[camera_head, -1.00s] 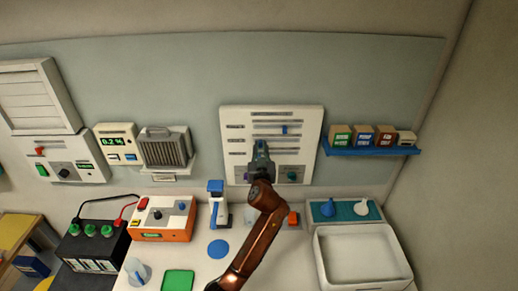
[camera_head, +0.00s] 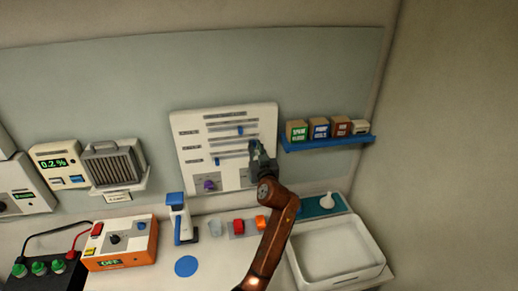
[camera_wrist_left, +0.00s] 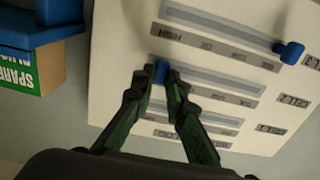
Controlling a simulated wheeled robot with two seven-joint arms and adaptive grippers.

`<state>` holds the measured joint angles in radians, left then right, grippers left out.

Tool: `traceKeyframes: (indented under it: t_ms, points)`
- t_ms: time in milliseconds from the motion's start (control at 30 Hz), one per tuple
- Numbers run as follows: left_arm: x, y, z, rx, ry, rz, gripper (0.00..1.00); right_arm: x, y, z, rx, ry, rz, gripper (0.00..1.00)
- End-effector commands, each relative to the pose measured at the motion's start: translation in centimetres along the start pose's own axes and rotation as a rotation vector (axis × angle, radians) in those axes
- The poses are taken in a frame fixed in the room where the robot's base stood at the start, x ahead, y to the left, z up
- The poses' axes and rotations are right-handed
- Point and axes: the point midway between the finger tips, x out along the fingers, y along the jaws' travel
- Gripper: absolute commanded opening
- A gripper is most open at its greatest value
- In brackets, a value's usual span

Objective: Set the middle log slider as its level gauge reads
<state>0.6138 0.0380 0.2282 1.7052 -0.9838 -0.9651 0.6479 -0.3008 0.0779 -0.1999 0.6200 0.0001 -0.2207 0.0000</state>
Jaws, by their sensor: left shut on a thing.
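The white log panel (camera_head: 192,148) on the back wall has several stacked slots. My left gripper (camera_head: 256,150) is at its right side, shut on the blue middle slider knob (camera_wrist_left: 161,72). In the left wrist view, which sees the panel upside down, my left gripper (camera_wrist_left: 167,82) holds this knob at one end of the middle slot, by the shelf side. The upper slider knob (camera_head: 240,131) is right of its slot's middle. The lower slider knob (camera_head: 217,161) is far to the left; it also shows in the wrist view (camera_wrist_left: 290,52). I cannot identify the level gauge. My right gripper is out of view.
A blue shelf (camera_head: 325,143) with small boxes is close right of the panel. A white tray (camera_head: 340,250), a blue-and-white stand (camera_head: 180,220) and an orange device (camera_head: 125,245) are on the bench below. A 0.2 % display (camera_head: 54,162) is at left.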

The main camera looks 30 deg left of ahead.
Motion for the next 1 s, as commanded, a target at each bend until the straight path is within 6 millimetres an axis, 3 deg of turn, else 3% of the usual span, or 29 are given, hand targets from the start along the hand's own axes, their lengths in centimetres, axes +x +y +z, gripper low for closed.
traceKeyframes:
  t_ms: [133, 167, 400, 767, 1000]
  points:
    - [-0.1, 0.4, -0.1, -0.002, 0.001, 0.007, 0.00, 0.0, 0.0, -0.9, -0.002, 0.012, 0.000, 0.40]
    - [-0.1, 0.4, -0.1, -0.002, 0.001, 0.007, 0.13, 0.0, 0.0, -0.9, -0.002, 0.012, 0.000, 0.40]
    - [-0.1, 0.4, -0.1, -0.002, 0.001, 0.007, 0.30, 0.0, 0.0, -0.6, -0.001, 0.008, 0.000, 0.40]
    - [-0.5, 0.3, 0.0, -0.003, 0.001, 0.006, 0.30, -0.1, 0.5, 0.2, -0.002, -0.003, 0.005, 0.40]
    - [-4.5, 0.4, 0.0, -0.006, -0.001, 0.008, 0.30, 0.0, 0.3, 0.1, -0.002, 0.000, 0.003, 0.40]
